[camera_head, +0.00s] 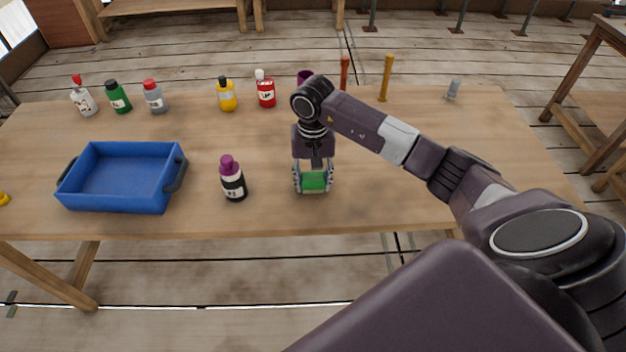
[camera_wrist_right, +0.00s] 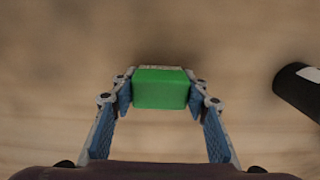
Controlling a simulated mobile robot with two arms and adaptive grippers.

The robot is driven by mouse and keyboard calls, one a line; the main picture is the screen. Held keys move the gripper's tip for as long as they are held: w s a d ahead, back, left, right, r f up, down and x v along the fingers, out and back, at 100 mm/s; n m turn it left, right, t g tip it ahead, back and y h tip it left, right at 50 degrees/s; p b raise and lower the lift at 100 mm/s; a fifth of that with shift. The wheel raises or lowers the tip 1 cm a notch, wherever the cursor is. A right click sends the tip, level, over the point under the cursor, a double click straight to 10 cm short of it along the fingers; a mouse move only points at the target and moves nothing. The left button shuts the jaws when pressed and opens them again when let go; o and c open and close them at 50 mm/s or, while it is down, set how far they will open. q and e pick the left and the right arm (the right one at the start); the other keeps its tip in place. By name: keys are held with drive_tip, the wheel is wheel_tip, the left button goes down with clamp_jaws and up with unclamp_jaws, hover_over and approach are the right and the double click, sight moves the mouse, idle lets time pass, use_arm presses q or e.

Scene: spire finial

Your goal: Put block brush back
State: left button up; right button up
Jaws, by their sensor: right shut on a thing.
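A green block (camera_head: 313,181), which looks like the block brush, is between the fingers of my right gripper (camera_head: 312,184) near the table's front edge. In the right wrist view the green block (camera_wrist_right: 161,88) sits between the two fingertips, and both fingers touch its sides. The right gripper (camera_wrist_right: 161,92) is shut on it. A pale strip shows along the block's far edge; its underside is hidden, and I cannot tell whether it touches the table. My left gripper is not in view.
A dark bottle with a purple cap (camera_head: 233,180) stands left of the gripper. A blue tray (camera_head: 165,192) is further left. Several bottles, including a yellow one (camera_head: 227,96) and a red one (camera_head: 266,92), line the table's back. Bare wood (camera_head: 420,205) lies at right.

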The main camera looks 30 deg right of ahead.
sight(313, 176)
drive_tip(key=shift+f, duration=0.1)
drive_tip(key=shift+f+b, duration=0.15)
drive_tip(key=shift+b, duration=0.15)
drive_tip(key=o, duration=1)
drive_tip(key=shift+r+p, duration=0.25)
drive_tip(key=shift+p, duration=0.05)
drive_tip(key=shift+r, duration=0.25)
wheel_tip(313, 176, up, 12)
drive_tip(key=shift+f+b, duration=0.2)
drive_tip(key=shift+b, duration=1.05)
